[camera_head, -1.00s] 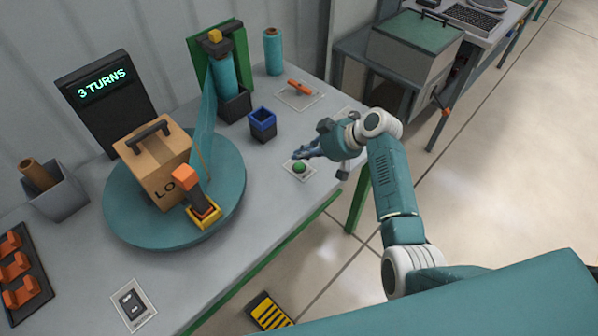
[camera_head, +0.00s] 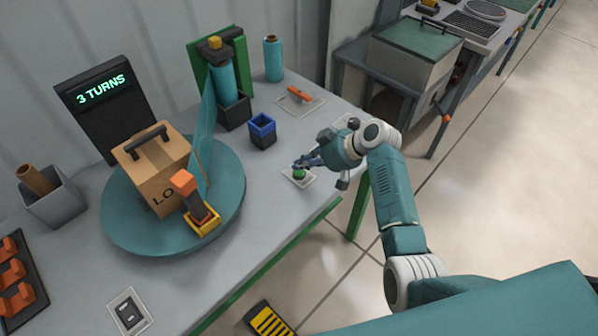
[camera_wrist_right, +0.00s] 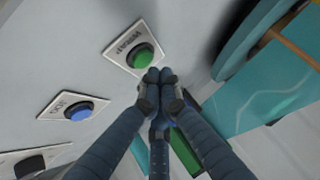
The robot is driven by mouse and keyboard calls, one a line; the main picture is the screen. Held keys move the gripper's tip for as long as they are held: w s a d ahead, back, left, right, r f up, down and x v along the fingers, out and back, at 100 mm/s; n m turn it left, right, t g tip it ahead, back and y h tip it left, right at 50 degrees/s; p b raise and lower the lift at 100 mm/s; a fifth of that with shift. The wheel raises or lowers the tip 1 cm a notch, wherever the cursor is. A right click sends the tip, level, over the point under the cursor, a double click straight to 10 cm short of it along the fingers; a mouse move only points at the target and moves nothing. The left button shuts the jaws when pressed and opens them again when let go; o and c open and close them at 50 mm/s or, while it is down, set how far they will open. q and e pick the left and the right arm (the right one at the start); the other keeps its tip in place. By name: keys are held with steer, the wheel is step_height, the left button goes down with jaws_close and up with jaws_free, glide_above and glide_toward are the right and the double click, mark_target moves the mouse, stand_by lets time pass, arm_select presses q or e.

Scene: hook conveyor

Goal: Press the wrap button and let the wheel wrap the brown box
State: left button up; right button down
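The brown box (camera_head: 158,176) with a dark handle stands on the teal wheel (camera_head: 128,234). A sheet of teal film (camera_head: 204,140) runs from the roll (camera_head: 222,80) on the green stand to the box. An orange-topped clamp (camera_head: 192,200) stands at the wheel's front. The green wrap button (camera_head: 299,174) sits on a white plate near the table's front edge; it also shows in the right wrist view (camera_wrist_right: 142,58). My right gripper (camera_head: 300,163) has its fingertips together, close at the button; contact cannot be told. My left gripper is not in view.
A display (camera_head: 104,92) reads "3 TURNS". A blue button (camera_wrist_right: 80,112) lies near the green one. A blue-rimmed cup (camera_head: 262,131), an orange-handled tool (camera_head: 299,94) and a spare roll (camera_head: 273,58) stand behind. A grey bin (camera_head: 56,200) is at left.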

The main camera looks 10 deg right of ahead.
stand_by(0.6)
steer(key=shift+f, duration=0.45)
